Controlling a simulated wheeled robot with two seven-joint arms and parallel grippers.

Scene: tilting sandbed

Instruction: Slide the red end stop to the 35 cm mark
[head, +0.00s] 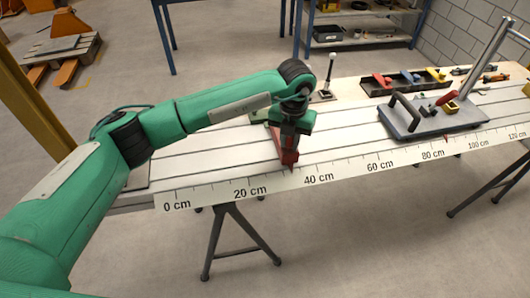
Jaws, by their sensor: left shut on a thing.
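The red end stop (288,157) sits on the slotted bed at its front edge, below my left gripper. Its lower tip is at the scale strip (215,190), between the 20 cm and 40 cm labels and nearer the 40. I cannot read the exact mark. My left gripper (284,143) points down and is shut on the end stop. The gripper and wrist hide the stop's upper part. My right gripper is not in view.
A grey plate (436,121) with a black handle and a tilted metal post lies on the bed to the right. Behind it is a dark tray (405,81) with coloured parts. A small upright lever (327,78) stands behind the gripper. The bed's front strip right of the stop looks clear.

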